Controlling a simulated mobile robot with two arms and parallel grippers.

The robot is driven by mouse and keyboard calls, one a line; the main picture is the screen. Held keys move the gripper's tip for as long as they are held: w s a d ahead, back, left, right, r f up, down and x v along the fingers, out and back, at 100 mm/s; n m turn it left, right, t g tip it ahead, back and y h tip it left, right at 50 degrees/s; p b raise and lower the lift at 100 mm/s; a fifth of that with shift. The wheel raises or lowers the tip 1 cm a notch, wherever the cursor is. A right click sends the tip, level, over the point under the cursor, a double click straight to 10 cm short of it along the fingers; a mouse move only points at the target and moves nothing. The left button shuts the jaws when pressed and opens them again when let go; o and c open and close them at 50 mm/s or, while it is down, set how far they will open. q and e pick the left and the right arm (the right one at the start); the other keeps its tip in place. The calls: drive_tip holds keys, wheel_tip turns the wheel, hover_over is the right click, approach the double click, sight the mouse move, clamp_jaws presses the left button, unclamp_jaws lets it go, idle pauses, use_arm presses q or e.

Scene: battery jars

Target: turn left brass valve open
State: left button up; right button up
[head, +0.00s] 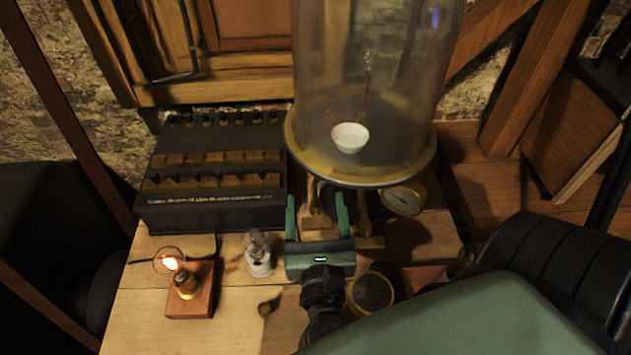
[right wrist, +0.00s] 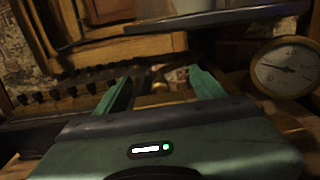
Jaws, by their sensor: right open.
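A glass bell jar (head: 375,60) with a small white bowl inside stands on a round brass-rimmed plate (head: 300,158). Brass fittings (head: 314,222) show beneath the plate, between my right gripper's fingers; I cannot tell for sure which one is the left valve or how it is turned. My right gripper (head: 316,202) is open, with its two green fingers pointing in under the plate. In the right wrist view, small brass parts (right wrist: 157,87) show between and beyond the fingertips, and nothing is gripped. My left gripper is not in view.
A dial gauge (head: 404,200) sits right of the gripper and also shows in the right wrist view (right wrist: 286,67). A dark key box (head: 210,205) stands at left. A lit bulb (head: 170,262), a clear bulb (head: 258,255) and a round brass-rimmed piece (head: 370,292) are nearby.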

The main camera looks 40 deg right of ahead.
drive_tip(key=c, duration=1.4)
drive_tip(key=shift+o, duration=0.2)
drive_tip(key=n+p, duration=0.3)
drive_tip(key=n, duration=0.1)
drive_tip(key=shift+a+r, duration=0.1)
drive_tip(key=shift+r, duration=0.05)
drive_tip(key=n+p, duration=0.4)
drive_tip(key=shift+w+n, duration=0.1)
drive_tip(key=shift+n, duration=0.3)
drive_tip(key=n+p, duration=0.4)
drive_tip(key=n, duration=0.1)
drive_tip(key=shift+a+f+p, duration=0.15)
drive_tip(key=shift+f+p, duration=0.05)
drive_tip(key=shift+p, duration=0.1)
drive_tip(key=shift+f+n+p, duration=0.2)
drive_tip(key=shift+n+p, duration=1.1)
drive_tip(key=shift+n, duration=0.8)
drive_tip(key=shift+f, duration=0.1)
